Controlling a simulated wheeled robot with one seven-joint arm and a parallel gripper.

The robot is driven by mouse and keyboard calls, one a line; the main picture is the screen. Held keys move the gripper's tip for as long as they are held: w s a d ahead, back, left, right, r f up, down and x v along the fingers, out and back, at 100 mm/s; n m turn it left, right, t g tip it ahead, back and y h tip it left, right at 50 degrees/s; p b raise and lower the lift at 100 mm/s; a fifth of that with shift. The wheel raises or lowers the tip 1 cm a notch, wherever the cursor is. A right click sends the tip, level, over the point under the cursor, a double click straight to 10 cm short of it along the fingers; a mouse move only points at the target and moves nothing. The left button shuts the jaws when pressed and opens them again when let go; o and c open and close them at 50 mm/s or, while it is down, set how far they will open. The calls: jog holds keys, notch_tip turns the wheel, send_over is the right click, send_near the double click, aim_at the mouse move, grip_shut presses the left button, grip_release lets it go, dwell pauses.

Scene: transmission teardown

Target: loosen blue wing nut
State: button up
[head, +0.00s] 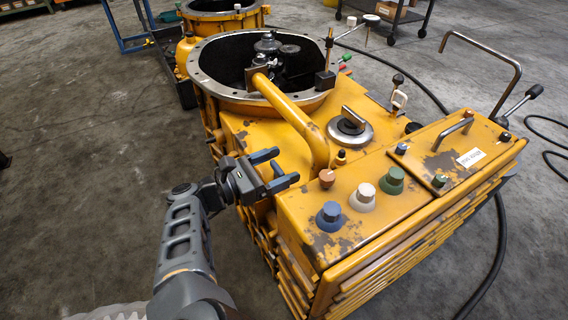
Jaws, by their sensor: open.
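A blue wing nut (330,213), looking like a squat cap on a wider blue base, sits at the near left corner of the top of the yellow transmission housing (300,245). Its wings are not clearly distinguishable at this size. My gripper (283,168) is open and empty, to the left of and farther back than the blue wing nut. Its fingers point right, towards the housing, apart from the nut. Nothing hides the blue wing nut.
Beside the blue nut stand a white cap (363,193), a green cap (391,180) and an orange cap (327,178). A thick yellow pipe (296,115) rises behind them. A lidded panel with a handle (453,134) lies right. The floor at left is mostly clear.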

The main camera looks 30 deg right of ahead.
jog(key=shift+d, duration=0.9)
jog(key=shift+c, duration=0.3)
jog(key=c, duration=0.9)
